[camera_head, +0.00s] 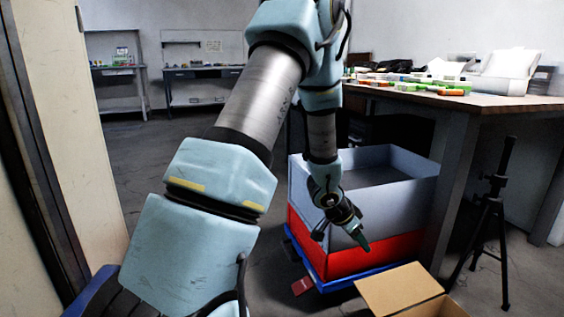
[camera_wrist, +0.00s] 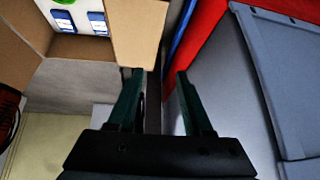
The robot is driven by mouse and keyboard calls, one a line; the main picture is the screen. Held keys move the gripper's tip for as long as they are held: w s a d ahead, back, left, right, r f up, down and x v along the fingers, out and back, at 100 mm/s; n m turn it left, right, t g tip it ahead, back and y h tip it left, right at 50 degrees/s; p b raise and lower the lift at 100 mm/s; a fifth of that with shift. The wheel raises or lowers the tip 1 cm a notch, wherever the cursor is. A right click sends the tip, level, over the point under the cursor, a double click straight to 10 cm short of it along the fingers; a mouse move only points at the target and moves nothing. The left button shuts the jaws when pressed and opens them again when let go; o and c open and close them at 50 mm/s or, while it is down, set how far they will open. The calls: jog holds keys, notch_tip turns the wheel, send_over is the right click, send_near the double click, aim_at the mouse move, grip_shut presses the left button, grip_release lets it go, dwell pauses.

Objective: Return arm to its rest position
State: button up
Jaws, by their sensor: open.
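My gripper (camera_wrist: 157,85) is open, with its two dark green fingers spread apart and nothing visible between them in the wrist view. In the head view my gripper (camera_head: 345,238) points down and to the right, in front of the grey and red bin. My arm reaches up from the lower left, bends at the top and comes down to the gripper. I cannot tell from the head view how far the fingertips are from the bin wall.
A large grey and red bin (camera_head: 408,178) stands on a blue base. An open cardboard box (camera_head: 437,306) is at the bottom right; blue-and-white items (camera_wrist: 80,20) lie inside it. A black tripod (camera_head: 492,205) stands right. A cluttered table (camera_head: 490,104) is behind. A wall panel is at left.

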jog(key=w+a+r+n+t+y+p, duration=0.2)
jog(key=a+r+n+y, duration=0.15)
jog(key=a+r, duration=0.55)
jog(key=s+a+r+n+g+y+p, duration=0.1)
jog(key=s+a+r+n+g+p, duration=0.1)
jog(key=s+a+r+n, duration=0.45)
jog(key=s+a+r+n+g+y+p, duration=0.2)
jog(key=s+a+r, duration=0.2)
jog(key=s+a, duration=0.6)
notch_tip(320, 180, up, 36)
jog(key=w+a+p, duration=0.2)
jog(key=p, duration=3.4)
jog(key=shift+w+p, duration=0.15)
jog(key=shift+p, duration=0.2)
jog(key=shift+f+h, duration=0.1)
jog(key=shift+h, duration=0.15)
jog(key=shift+c, duration=0.3)
